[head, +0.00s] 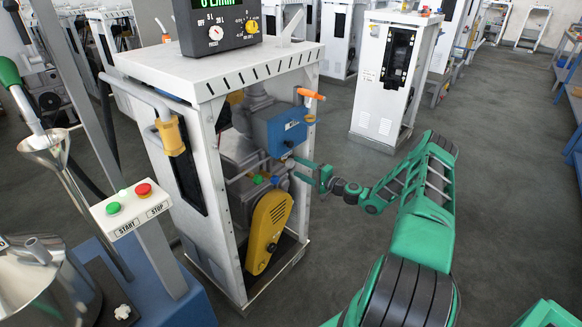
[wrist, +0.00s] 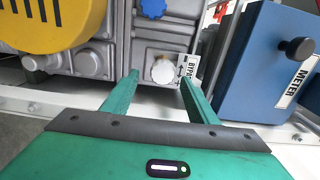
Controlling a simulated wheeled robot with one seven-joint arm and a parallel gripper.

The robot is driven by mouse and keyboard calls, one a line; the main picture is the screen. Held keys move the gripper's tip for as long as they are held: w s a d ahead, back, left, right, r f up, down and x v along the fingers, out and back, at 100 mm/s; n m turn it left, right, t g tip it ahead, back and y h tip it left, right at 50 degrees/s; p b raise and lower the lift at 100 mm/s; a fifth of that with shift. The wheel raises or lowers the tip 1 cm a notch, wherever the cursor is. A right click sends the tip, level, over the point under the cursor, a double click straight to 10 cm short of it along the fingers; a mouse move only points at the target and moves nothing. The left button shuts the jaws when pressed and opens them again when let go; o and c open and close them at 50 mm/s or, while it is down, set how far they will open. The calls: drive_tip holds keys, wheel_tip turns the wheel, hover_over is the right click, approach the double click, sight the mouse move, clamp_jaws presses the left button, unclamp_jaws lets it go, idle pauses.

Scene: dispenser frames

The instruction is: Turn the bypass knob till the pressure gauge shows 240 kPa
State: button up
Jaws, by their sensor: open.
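The bypass knob (wrist: 163,70) is a round, pale knob on the grey pump casing in the wrist view, with a white BYPASS label (wrist: 188,68) on its right. My open gripper (wrist: 160,82) has its two green fingertips on either side of the knob in that view. I cannot tell whether they reach around it or stop short of it. In the head view, my gripper (head: 304,171) reaches into the open right side of the dispenser frame (head: 213,180). A small round white gauge (head: 216,33) is on the dark box on top; its reading is too small to tell.
A blue meter box (wrist: 262,65) with a black knob sits to the right of the fingers. A yellow belt guard (wrist: 50,30) and a blue knob (wrist: 153,8) are on the left and above. Open floor (head: 335,225) lies right of the frame.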

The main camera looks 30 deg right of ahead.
drive_tip(key=shift+v, duration=1.1)
drive_tip(key=s+a+r+n+g, duration=0.9)
drive_tip(key=a+g, duration=0.2)
drive_tip(key=a, duration=0.1)
drive_tip(key=s+r+g+h, duration=0.2)
drive_tip(key=s+r+h, duration=0.1)
drive_tip(key=s+r, duration=0.65)
drive_tip(key=s+r+g+h, duration=0.25)
drive_tip(key=s+r, duration=0.35)
drive_tip(key=s, duration=0.7)
drive_tip(key=s+a+r, duration=0.1)
drive_tip(key=s+r, duration=0.1)
drive_tip(key=s, duration=0.7)
drive_tip(key=s+a+r+m+g, duration=0.1)
drive_tip(key=s+a+r, duration=0.1)
drive_tip(key=s, duration=0.8)
drive_tip(key=shift+s+r, duration=0.15)
drive_tip(key=shift+r, duration=0.25)
